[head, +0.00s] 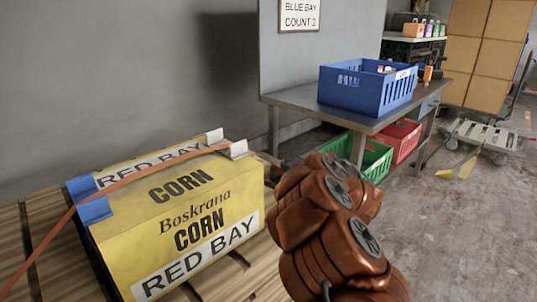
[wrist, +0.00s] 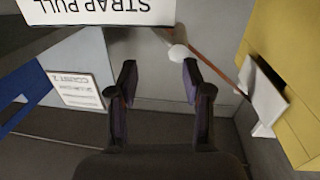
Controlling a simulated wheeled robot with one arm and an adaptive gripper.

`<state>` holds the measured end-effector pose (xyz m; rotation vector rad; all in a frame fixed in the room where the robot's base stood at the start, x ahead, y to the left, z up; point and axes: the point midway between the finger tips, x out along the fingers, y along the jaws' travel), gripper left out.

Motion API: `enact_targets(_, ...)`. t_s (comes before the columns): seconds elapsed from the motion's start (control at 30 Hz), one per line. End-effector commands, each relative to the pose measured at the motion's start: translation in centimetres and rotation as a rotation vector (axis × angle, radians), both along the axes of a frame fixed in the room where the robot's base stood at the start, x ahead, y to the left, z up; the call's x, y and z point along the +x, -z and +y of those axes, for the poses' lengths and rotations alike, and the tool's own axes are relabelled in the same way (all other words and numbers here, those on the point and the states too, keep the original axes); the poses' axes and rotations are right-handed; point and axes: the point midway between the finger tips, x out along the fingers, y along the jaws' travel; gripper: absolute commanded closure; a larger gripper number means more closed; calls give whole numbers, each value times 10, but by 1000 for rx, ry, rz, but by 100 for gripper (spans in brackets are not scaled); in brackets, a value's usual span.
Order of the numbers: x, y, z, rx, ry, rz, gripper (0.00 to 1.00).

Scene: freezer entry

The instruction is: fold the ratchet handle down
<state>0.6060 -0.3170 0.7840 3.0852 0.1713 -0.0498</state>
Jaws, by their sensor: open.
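An orange strap (head: 138,174) runs over the yellow corn carton (head: 215,228) in the head view. In the wrist view the strap (wrist: 214,71) passes a white corner guard (wrist: 266,100) and runs up to a white sign (wrist: 98,10) reading "STRAP PULL", which appears upside down. A small pale rounded piece (wrist: 178,54) sits by the strap, just beyond my right fingertip; I cannot tell whether it is the ratchet handle's end. My gripper (wrist: 159,72) is open, with nothing between its fingers. In the head view my arm hides the gripper and any ratchet.
The carton lies on a wooden pallet (head: 32,240), with a blue corner guard (head: 90,201) under the strap. A metal table (head: 300,98) with a blue crate (head: 362,91) stands behind; green (head: 374,161) and red (head: 400,140) crates are below.

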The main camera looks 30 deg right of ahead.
Motion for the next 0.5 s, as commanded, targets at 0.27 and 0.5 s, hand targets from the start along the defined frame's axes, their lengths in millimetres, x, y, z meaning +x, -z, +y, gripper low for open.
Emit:
enact_targets(0.27,-9,6,15,74,-112,-21,50)
enact_targets(0.5,3,7,20,77,-119,-23,50)
